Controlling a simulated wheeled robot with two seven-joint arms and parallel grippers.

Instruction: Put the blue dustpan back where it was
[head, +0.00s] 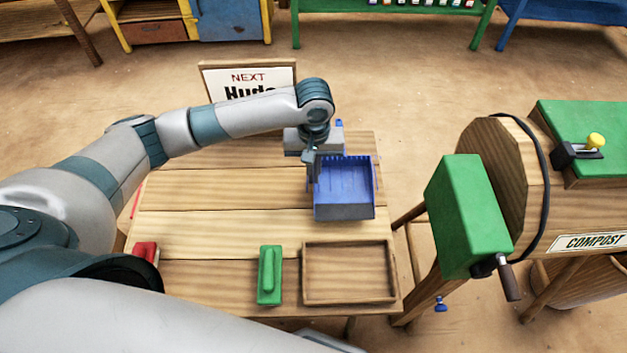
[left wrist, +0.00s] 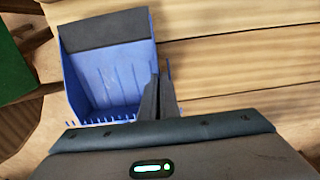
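The blue dustpan (head: 345,187) is at the right part of the wooden table, its grey lip toward me and its toothed edge at the far end. My left gripper (head: 313,172) is at its left far corner. In the left wrist view, the narrow fingers (left wrist: 160,95) stand close together on either side of the side wall of the dustpan (left wrist: 108,75), shut on it. A small blue piece (head: 339,123) shows behind the gripper; I cannot tell whether it is the handle. I cannot tell whether the dustpan touches the table. My right gripper is not in view.
An empty wooden tray (head: 304,272) lies at the table's near right corner, beside a green block with a handle (head: 270,275). A red object (head: 145,252) is at the near left. A sign (head: 248,80) stands behind. The green-sided compost drum (head: 465,215) is close on the right.

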